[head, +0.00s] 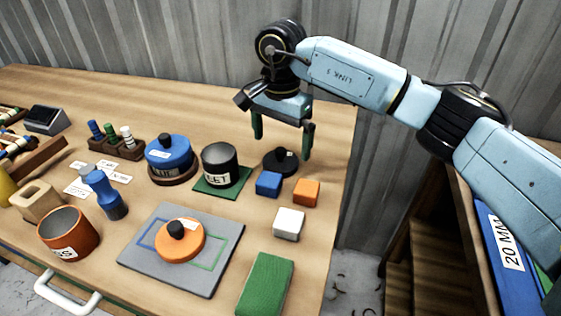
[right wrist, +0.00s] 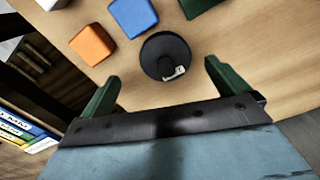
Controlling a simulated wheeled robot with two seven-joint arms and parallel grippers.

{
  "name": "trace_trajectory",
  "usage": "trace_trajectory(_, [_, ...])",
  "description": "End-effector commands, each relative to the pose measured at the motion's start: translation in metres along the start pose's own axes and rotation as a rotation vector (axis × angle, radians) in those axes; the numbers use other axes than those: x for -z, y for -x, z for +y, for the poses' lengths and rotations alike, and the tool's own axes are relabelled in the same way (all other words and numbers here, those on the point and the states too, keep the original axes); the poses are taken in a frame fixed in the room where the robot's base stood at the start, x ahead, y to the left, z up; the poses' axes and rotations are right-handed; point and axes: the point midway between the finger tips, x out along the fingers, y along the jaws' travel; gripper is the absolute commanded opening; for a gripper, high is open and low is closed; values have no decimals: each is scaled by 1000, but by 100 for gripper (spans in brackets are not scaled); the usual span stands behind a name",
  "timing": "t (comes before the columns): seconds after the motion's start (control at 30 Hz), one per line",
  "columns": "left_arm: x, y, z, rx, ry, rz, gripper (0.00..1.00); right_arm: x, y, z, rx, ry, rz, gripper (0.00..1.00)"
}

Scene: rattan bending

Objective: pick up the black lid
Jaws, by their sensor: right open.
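The black lid (head: 281,160) is a round disc with a knob, lying on the table behind the blue and orange blocks. In the right wrist view the black lid (right wrist: 165,56) lies just beyond the fingertips, between their lines, with a small pale tag on it. My right gripper (head: 282,138) is open and empty, with green fingers pointing down above the table by the lid. The right wrist view shows its two fingers (right wrist: 160,75) spread apart, not touching the lid. My left gripper is not in view.
A blue block (head: 268,184) and an orange block (head: 306,191) stand close in front of the lid. A black pot (head: 220,165) on a green mat is left of it. A grey mat (head: 137,247) bears an orange lid (head: 180,241). The table's right edge is near.

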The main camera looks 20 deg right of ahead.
Motion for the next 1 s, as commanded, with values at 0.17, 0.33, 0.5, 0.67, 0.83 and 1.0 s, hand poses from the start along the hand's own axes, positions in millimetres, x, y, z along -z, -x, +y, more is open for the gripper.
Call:
trace_trajectory(0.17, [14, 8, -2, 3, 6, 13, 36, 3, -27, -6, -4, -1, -3, 100])
trace_trajectory(0.33, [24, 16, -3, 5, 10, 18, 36, 3, -47, -6, -2, 0, -1, 100])
trace_trajectory(0.5, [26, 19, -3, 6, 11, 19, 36, 4, -49, -7, 0, 0, 1, 100])
trace_trajectory(0.67, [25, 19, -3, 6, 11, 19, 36, 4, -49, -7, -1, 0, 1, 94])
trace_trajectory(0.83, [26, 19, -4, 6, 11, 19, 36, 4, -49, -7, -1, 0, 0, 72])
trace_trajectory(1.0, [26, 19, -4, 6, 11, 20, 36, 4, -49, -7, -1, 0, 0, 52])
